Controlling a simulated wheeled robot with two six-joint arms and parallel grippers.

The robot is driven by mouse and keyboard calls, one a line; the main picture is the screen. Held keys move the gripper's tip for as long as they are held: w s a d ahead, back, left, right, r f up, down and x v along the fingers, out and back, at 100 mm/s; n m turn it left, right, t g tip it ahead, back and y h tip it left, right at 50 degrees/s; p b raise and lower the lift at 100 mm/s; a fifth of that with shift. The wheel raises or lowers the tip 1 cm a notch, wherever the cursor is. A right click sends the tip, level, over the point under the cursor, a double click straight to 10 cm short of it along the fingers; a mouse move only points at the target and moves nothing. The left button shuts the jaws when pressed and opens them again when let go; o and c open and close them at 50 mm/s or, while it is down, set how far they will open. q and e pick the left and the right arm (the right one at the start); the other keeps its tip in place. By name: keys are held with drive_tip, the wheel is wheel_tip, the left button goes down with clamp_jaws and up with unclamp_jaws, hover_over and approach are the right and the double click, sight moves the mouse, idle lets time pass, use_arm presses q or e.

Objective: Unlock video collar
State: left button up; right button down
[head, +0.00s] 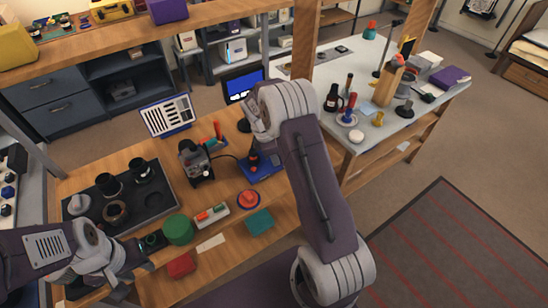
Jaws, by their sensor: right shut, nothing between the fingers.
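No part that I can clearly identify as the video collar shows. A dark camera-like device (195,163) stands mid-bench with a cable running right towards a blue base (262,168). My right gripper (254,154) is shut and empty, pointing down near this base; my arm partly hides it, and contact cannot be told. My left gripper (143,250) is low at the left, beside a dark ring-like part with a green edge (152,240) and a green cylinder (178,229). Its fingers are too small and dark to tell whether they hold the part.
A dark tray (152,205) holds several lens parts. A red knob (249,199), a red-green switch box (211,216), a teal pad (259,222) and a red block (180,265) lie along the bench front. A striped chart (168,115) and a screen (243,84) stand behind.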

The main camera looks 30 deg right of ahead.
drive_tip(key=shift+s+d+r+n+p, duration=0.25)
drive_tip(key=shift+s+n+p, duration=0.05)
drive_tip(key=shift+n+p, duration=0.35)
drive_tip(key=d+n+p, duration=0.1)
drive_tip(key=n+p, duration=0.1)
drive_tip(key=s+d+n+t+p, duration=0.1)
drive_tip(key=n+p, duration=0.2)
drive_tip(key=d+n+t+p, duration=0.1)
drive_tip(key=n+p, duration=0.2)
drive_tip(key=shift+s+d, duration=0.2)
drive_tip(key=shift+s, duration=0.15)
drive_tip(key=shift+f, duration=0.25)
drive_tip(key=shift+w, duration=0.1)
drive_tip(key=shift+w+a+r+p, duration=0.1)
drive_tip(key=shift+w+a+p, duration=0.05)
drive_tip(key=shift+w+p, duration=0.15)
drive_tip(key=shift+w+a+p, duration=0.25)
drive_tip(key=shift+w+p, duration=0.05)
drive_tip(key=shift+w, duration=0.05)
